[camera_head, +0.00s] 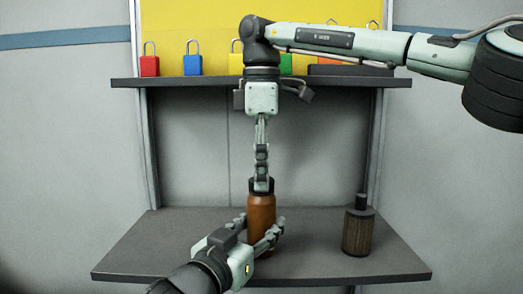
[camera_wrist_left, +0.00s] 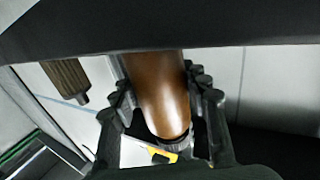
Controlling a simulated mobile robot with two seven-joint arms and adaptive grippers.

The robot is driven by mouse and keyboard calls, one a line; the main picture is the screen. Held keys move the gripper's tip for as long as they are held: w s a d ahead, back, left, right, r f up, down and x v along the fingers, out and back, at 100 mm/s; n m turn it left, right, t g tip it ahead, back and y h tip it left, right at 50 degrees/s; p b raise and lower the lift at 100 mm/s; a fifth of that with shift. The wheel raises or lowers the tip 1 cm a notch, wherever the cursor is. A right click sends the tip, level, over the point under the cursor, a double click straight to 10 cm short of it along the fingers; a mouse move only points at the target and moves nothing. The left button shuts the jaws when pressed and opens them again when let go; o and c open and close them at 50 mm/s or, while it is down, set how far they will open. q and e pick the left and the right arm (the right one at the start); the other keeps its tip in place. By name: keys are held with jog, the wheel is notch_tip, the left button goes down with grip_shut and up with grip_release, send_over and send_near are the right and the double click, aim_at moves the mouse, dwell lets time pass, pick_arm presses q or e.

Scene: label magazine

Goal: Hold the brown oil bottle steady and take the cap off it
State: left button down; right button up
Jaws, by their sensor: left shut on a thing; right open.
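The brown oil bottle (camera_head: 262,222) stands upright on the lower shelf, with a dark cap (camera_head: 261,187) on its top. My left gripper (camera_head: 258,231) is shut on the bottle's body from the front left. In the left wrist view the bottle (camera_wrist_left: 160,88) lies between the two fingers. My right gripper (camera_head: 261,178) points straight down from above, with its fingertips at the cap. It is open; whether a finger touches the cap cannot be told.
A second bottle (camera_head: 358,231), dark and ribbed with a black top, stands on the right of the lower shelf (camera_head: 165,240). An upper shelf (camera_head: 190,83) carries several coloured padlocks before a yellow board (camera_head: 185,22). The lower shelf is clear left of the brown bottle.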

jog(key=shift+f, duration=0.35)
